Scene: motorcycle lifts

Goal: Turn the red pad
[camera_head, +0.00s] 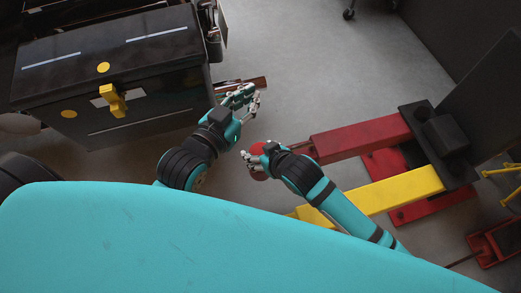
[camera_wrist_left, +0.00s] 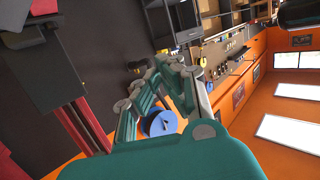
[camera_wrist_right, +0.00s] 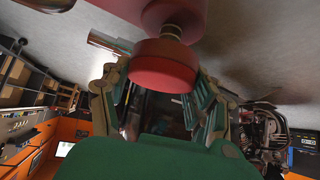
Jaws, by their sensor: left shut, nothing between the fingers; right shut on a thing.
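The red pad (camera_wrist_right: 164,72) is a round disc under the end of a red lift arm (camera_wrist_right: 158,18). It fills the upper middle of the right wrist view. In the head view only part of the red pad (camera_head: 258,149) shows beside my right gripper (camera_head: 253,161). My right gripper is shut on the red pad, with its fingers (camera_wrist_right: 165,100) on both sides of it. My left gripper (camera_head: 249,99) is shut and empty, above and left of the pad in the head view. Its fingers also show in the left wrist view (camera_wrist_left: 165,90).
A red lift arm (camera_head: 360,136) and a yellow lift arm (camera_head: 385,193) run to a dark lift post base (camera_head: 436,140) at the right. A black toolbox (camera_head: 110,75) stands at the upper left. Grey floor (camera_head: 320,60) is clear at the top middle.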

